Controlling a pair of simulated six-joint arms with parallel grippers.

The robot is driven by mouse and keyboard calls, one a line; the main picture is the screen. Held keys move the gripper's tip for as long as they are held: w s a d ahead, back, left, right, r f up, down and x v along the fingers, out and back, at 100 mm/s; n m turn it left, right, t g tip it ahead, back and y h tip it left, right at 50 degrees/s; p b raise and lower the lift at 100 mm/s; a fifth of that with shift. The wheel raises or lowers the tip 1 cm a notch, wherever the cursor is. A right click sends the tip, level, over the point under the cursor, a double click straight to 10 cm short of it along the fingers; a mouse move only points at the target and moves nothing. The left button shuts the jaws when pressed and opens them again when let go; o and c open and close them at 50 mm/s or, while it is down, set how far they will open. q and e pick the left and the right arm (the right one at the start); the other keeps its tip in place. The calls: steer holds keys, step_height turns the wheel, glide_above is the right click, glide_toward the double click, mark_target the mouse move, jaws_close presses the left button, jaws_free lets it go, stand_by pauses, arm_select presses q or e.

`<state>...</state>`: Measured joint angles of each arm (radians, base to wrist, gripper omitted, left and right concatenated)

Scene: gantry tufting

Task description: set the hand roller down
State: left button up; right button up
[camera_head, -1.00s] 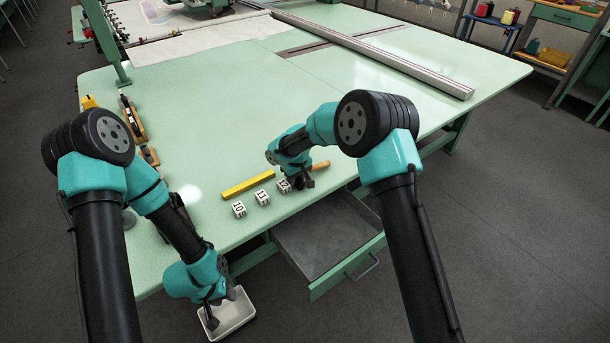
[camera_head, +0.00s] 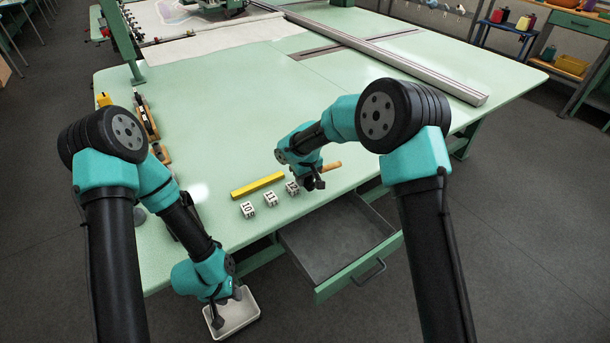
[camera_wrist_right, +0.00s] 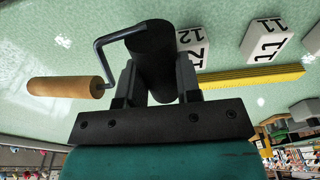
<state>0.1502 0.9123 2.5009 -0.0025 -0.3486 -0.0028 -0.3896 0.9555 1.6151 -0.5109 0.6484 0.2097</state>
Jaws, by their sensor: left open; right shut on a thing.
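The hand roller (camera_wrist_right: 153,55) has a black cylinder, a bent metal rod and a wooden handle (camera_wrist_right: 65,87). My right gripper (camera_wrist_right: 157,80) is shut on its black cylinder in the right wrist view. In the head view my right gripper (camera_head: 312,183) is low over the table near the front edge, and the wooden handle (camera_head: 331,166) sticks out to its right. I cannot tell whether the roller touches the table. My left gripper (camera_head: 227,300) is open, over a white tray (camera_head: 243,318) below the table's front edge.
Numbered white blocks (camera_head: 248,210) stand in a row left of the right gripper, with a yellow bar (camera_head: 257,185) behind them. An open, empty-looking drawer (camera_head: 335,243) juts out below the table edge. The green tabletop (camera_head: 230,110) is clear behind.

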steer(key=s+r, duration=0.1)
steer(key=s, duration=1.2)
steer(key=shift+r, duration=0.15)
steer(key=shift+s, duration=0.1)
